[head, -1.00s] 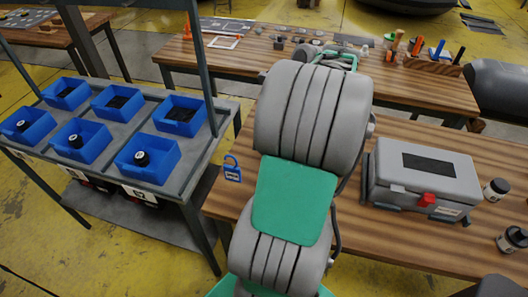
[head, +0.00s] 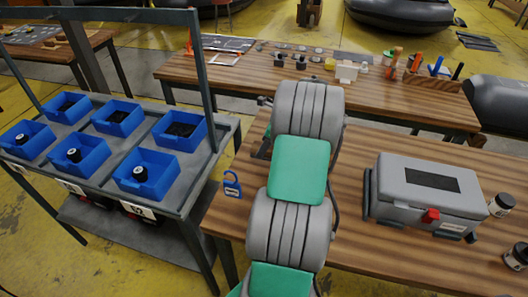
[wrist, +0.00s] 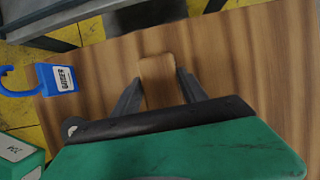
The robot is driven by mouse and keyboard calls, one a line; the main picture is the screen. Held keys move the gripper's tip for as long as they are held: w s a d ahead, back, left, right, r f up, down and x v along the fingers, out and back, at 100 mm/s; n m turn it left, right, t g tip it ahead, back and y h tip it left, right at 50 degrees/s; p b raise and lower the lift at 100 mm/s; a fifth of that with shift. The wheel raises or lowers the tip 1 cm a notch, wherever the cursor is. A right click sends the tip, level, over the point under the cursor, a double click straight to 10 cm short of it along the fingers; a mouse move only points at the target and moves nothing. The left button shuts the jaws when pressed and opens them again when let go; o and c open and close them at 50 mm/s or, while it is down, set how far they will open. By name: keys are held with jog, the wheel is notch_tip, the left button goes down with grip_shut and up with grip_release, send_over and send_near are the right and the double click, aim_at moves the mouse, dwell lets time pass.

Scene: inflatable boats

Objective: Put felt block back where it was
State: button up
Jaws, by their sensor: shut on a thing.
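My gripper (wrist: 159,78) is shut on a tan, wood-coloured block, the felt block (wrist: 158,88), in the wrist view. The block sits between the two dark fingers, above or on the striped wooden table (wrist: 240,60); I cannot tell whether it touches the top. In the head view the gripper end shows only partly, dark, left of my arm near the left end of the near table (head: 400,255). The block is hidden there by my arm.
A blue lockout tag (head: 231,185) lies at the near table's left edge, also in the wrist view (wrist: 57,78). A grey case (head: 425,190) and jars (head: 502,204) stand right. Blue bins (head: 146,170) fill the left rack. A green box (wrist: 18,160) shows lower left.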

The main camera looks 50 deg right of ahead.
jog(key=shift+f, duration=1.2)
jog(key=o, duration=1.4)
jog(key=shift+s+f, duration=0.1)
jog(key=shift+o, duration=0.2)
